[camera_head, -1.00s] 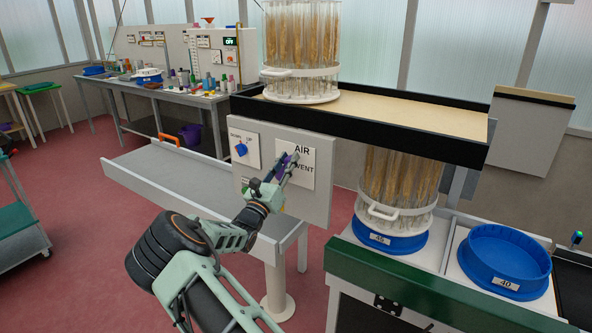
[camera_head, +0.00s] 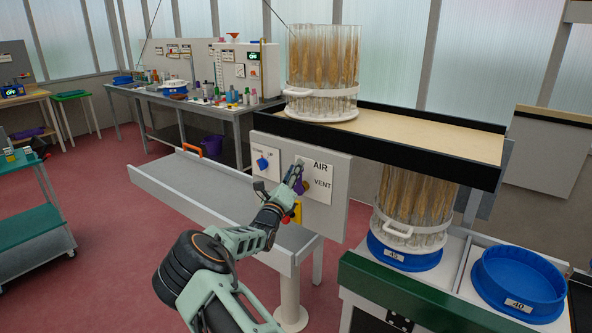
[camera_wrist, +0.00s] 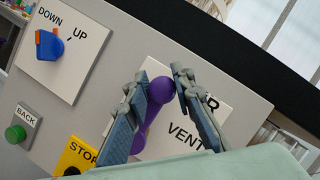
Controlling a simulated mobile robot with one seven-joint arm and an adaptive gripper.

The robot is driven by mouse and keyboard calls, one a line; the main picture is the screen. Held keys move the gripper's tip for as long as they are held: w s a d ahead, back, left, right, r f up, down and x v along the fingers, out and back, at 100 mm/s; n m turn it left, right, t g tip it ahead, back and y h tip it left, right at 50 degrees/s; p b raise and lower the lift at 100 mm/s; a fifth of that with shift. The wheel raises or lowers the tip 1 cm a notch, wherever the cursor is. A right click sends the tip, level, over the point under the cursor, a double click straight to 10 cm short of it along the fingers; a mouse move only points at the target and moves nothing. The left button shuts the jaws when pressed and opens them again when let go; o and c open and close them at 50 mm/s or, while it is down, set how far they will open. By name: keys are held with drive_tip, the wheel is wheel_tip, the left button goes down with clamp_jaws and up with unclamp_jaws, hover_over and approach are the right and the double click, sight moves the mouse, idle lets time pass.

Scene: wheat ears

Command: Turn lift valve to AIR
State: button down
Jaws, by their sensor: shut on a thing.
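The lift valve's purple handle (camera_wrist: 161,91) is on a white plate (camera_wrist: 238,92) on the grey panel. In the wrist view its round end is up and its stem runs down to the left between my fingers. My gripper (camera_wrist: 160,84) is shut on it; the left finger lies against the stem. The AIR label is partly hidden behind the right finger in the wrist view, and VENT (camera_wrist: 186,134) is below it. In the head view my gripper (camera_head: 295,178) is at this plate, left of AIR (camera_head: 321,167). My fingers hide part of the handle, so its exact setting cannot be told.
A blue DOWN/UP knob (camera_wrist: 50,49) is left of the valve, with a green BACK button (camera_wrist: 15,134) and a yellow STOP plate (camera_wrist: 80,157) below. A rack of wheat ears (camera_head: 322,72) stands on the shelf above; another (camera_head: 415,205) stands below right. The grey trough (camera_head: 215,190) is left.

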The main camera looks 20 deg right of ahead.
drive_tip(key=shift+s+d+f, duration=0.1)
drive_tip(key=shift+d+f, duration=0.05)
drive_tip(key=shift+f, duration=0.2)
drive_tip(key=c, duration=1.8)
unclamp_jaws()
drive_tip(key=shift+o, duration=0.7)
drive_tip(key=shift+r, duration=0.2)
drive_tip(key=v, duration=1.2)
